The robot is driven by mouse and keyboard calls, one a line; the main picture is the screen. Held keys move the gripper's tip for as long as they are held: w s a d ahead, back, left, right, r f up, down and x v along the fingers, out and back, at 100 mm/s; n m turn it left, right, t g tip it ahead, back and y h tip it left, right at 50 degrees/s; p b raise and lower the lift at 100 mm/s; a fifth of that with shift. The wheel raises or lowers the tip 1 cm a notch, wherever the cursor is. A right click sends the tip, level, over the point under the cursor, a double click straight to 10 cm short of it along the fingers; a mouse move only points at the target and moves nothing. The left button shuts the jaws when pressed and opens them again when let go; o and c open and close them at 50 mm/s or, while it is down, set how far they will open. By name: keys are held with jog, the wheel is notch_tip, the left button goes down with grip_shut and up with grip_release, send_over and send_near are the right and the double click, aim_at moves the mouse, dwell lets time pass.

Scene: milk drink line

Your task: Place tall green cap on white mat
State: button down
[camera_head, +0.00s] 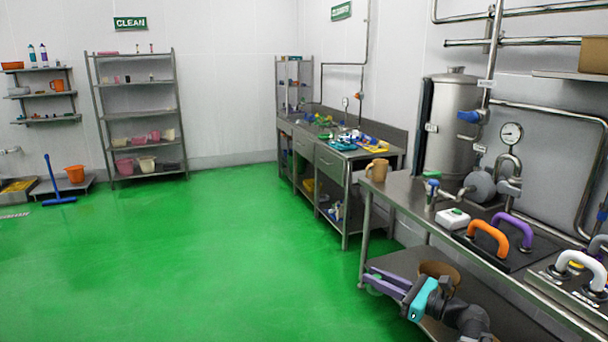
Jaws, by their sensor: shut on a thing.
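My gripper (376,282), with purple fingers and a teal body, is low at the right, in front of the near steel table. Its fingers point left and are shut on a small green thing (373,291). That thing blends with the green floor, so its height and shape are hard to tell; it looks like the green cap. I cannot make out a white mat in this view.
The near steel table (400,190) holds a tan mug (377,170), a white box (453,219) and orange (489,239) and purple (513,230) handles. A brown round container (440,270) is beside my gripper. A cluttered counter stands behind.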

jog(key=a, duration=0.1)
jog(key=s+a+n+g+y, duration=0.1)
jog(key=shift+s+a, duration=0.15)
jog(key=shift+a, duration=0.15)
jog(key=shift+f, duration=0.1)
notch_tip(320, 180, down, 8)
dwell(0.4)
jog(key=shift+d, duration=0.1)
dwell(0.4)
